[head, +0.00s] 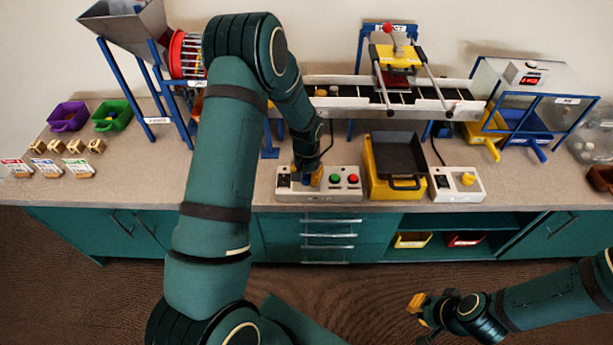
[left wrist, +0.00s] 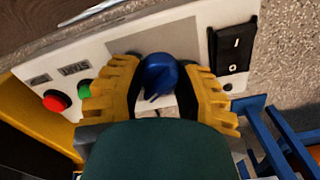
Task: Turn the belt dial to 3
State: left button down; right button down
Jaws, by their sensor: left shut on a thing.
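The blue belt dial (left wrist: 160,76) sits on the white control box (head: 318,192), which also fills much of the left wrist view (left wrist: 92,58). My left gripper (head: 308,178) reaches down from above onto the box. In the left wrist view its yellow fingers (left wrist: 158,92) are on both sides of the dial, shut on it. The dial's scale and numbers cannot be read, partly hidden by the fingers. My right gripper (head: 420,306) is over the floor at the lower right, away from the counter; its opening is unclear.
On the box are a black rocker switch (left wrist: 232,48), a green button (left wrist: 84,90) and a red button (left wrist: 56,101). A yellow bin with a black tray (head: 398,155) stands just right of the box. The conveyor (head: 345,82) runs behind it, and a hopper (head: 128,25) stands left.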

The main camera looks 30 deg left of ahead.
aim_at(307, 174)
pick_arm(q)
jog(key=shift+m, duration=0.6)
jog(key=c, duration=0.5)
grip_release()
notch_tip(307, 174, up, 12)
dwell(0.6)
